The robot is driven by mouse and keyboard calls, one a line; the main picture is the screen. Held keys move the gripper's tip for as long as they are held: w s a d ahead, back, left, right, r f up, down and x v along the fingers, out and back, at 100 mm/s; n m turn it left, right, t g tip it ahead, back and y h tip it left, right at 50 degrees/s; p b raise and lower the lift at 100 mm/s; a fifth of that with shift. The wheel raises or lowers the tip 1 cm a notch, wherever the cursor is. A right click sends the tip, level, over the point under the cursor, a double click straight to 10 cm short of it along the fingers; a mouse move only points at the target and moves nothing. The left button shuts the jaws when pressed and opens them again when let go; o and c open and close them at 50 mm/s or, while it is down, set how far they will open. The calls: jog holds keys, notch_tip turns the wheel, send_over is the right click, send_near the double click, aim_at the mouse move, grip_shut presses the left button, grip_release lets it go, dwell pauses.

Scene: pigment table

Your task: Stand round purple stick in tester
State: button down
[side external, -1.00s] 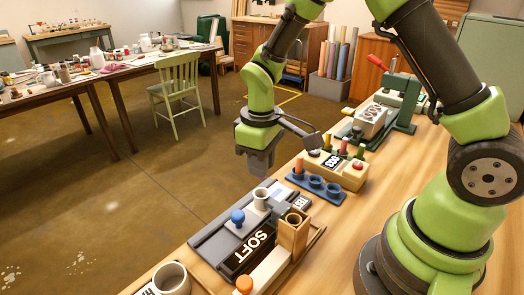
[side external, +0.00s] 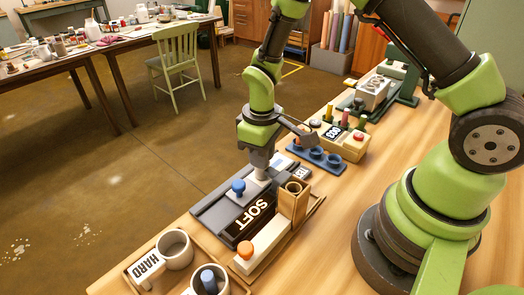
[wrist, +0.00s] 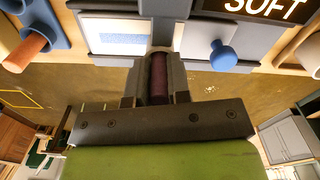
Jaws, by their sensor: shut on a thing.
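The tester is a grey device with a lit SOFT sign (side external: 253,218) and a blue knob (side external: 238,187); its pale panels also show at the top of the wrist view (wrist: 205,40). My gripper (side external: 262,168) points down over the tester's back part, close above or at its socket, which the jaws largely cover. In the wrist view, my gripper (wrist: 158,85) is shut on the dark round purple stick (wrist: 158,72). The side view does not show the stick. I cannot tell whether its lower end is inside the socket.
A blue holder with holes (side external: 316,155) stands behind the tester. A wooden block with a hole (side external: 293,203) and a block with an orange knob (side external: 247,249) are close on its right. In front are a HARD cup (side external: 175,250) and a cup holding a blue stick (side external: 208,281).

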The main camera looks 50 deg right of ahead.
jog(key=shift+w+f, duration=0.1)
jog(key=shift+f, duration=0.85)
jog(key=c, duration=1.2)
grip_release()
jog(key=shift+o, duration=1.1)
notch_tip(320, 180, up, 12)
jog(key=shift+f, duration=0.1)
